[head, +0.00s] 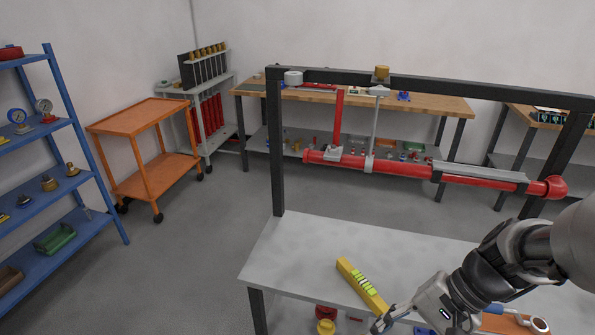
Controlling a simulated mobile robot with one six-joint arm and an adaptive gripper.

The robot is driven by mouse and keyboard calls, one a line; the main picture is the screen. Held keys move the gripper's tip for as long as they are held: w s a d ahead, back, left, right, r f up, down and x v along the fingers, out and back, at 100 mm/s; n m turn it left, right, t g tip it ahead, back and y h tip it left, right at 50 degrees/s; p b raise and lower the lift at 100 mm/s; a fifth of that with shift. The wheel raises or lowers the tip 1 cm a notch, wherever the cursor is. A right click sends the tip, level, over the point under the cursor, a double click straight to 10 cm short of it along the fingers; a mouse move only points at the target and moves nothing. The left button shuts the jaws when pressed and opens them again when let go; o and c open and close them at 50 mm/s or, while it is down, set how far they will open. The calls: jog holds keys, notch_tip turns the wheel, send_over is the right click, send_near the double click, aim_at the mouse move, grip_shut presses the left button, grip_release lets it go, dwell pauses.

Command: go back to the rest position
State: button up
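My arm comes in from the right edge of the head view, over the right part of the grey work table (300,250). My gripper (382,322) is at the bottom of the picture, low over the table's front edge. Its fingers are small and partly cut off, so I cannot tell whether they are open or shut. A yellow bar with bright green marks (358,280) lies beside the fingertips. I cannot tell whether they touch it.
A dark frame (277,160) stands on the table and carries a red pipe (400,168). A tool with a blue handle and an orange surface (500,324) lie below my arm. Blue shelves (60,200) and an orange cart (140,115) stand left. The table's left part is clear.

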jog(key=s+a+r+n+t+h, duration=0.2)
jog(key=s+r+n+t+h, duration=0.3)
jog(key=r+n, duration=0.3)
jog(key=shift+s+a+r+n+h, duration=0.25)
jog(key=shift+s+r+h, duration=0.2)
jog(key=shift+h, duration=0.35)
